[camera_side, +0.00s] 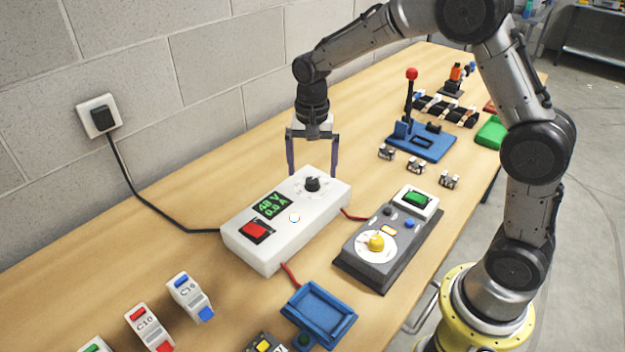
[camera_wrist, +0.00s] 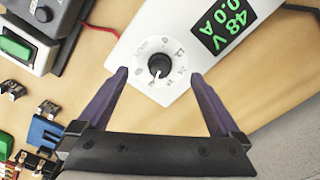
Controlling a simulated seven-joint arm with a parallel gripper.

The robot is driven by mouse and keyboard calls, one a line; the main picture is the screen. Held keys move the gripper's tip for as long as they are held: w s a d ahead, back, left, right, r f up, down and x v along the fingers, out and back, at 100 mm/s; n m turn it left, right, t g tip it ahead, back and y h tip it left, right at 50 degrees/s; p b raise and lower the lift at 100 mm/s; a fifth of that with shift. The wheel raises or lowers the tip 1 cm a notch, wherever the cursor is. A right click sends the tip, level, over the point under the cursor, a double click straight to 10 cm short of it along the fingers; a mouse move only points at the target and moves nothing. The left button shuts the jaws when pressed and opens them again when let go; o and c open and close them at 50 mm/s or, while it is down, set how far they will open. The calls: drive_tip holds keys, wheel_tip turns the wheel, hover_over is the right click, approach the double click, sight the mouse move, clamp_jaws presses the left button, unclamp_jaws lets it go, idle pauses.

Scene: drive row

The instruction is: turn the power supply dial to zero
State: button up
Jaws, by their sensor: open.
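The power supply (camera_side: 290,240) is a white box on the wooden bench, with a red switch (camera_side: 256,230) and a green display (camera_side: 269,205) reading 48 V and 0.0 A. Its black dial (camera_side: 312,184) sits at the far end of the top face. In the wrist view the dial (camera_wrist: 159,65) stands on a round white scale with printed numbers; I cannot tell its setting for certain. My gripper (camera_side: 312,168) is open and empty, above and just behind the dial. In the wrist view my gripper's fingers (camera_wrist: 160,73) lie either side of the dial, apart from it.
A grey control box (camera_side: 388,246) with a yellow knob stands to the right of the supply. A blue base with a red-topped lever (camera_side: 421,140) and small parts (camera_side: 415,165) lie beyond. A cable runs from the wall socket (camera_side: 98,116). A blue tray (camera_side: 318,315) is in front.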

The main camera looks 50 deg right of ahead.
sight(312, 183)
drive_tip(key=shift+f, duration=0.15)
drive_tip(key=shift+f, duration=1.05)
